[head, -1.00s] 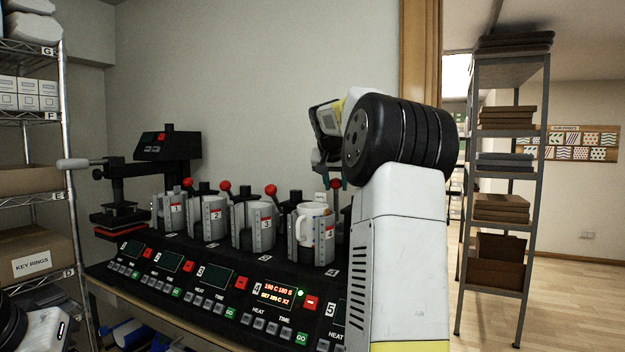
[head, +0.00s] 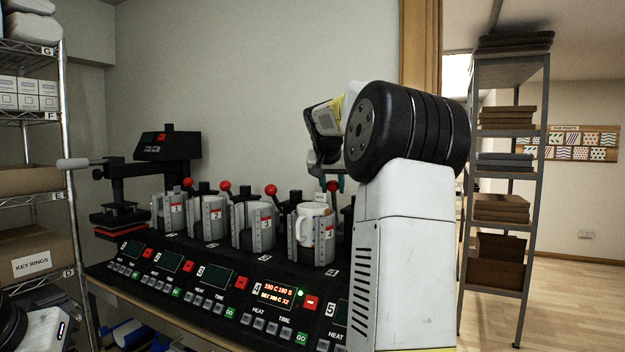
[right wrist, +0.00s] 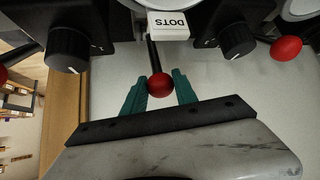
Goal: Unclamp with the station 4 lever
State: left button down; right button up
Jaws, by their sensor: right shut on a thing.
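The station 4 lever, a dark rod with a red ball knob (right wrist: 160,85), shows in the right wrist view. My right gripper (right wrist: 160,92) has its teal fingers on either side of that knob and is shut on it. My left gripper is not in view.
Stations 1 to 3 stand to the left with red lever knobs, such as station 3's (head: 271,190). A white DOTS tag (right wrist: 168,25) and black dials (right wrist: 67,50) are close to the right gripper. A heat press (head: 168,145) stands at the far left.

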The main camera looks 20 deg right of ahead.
jog(key=shift+a, duration=0.15)
jog(key=shift+s+a+f, duration=0.4)
jog(key=shift+s+a, duration=0.3)
jog(key=shift+a, duration=0.1)
jog(key=o, duration=0.9)
jog(key=r, duration=0.4)
jog(key=s+r, duration=0.1)
jog(key=r, duration=0.1)
jog(key=shift+s+a+r, duration=0.1)
jog(key=shift+a+r, duration=0.15)
jog(key=shift+a, duration=0.05)
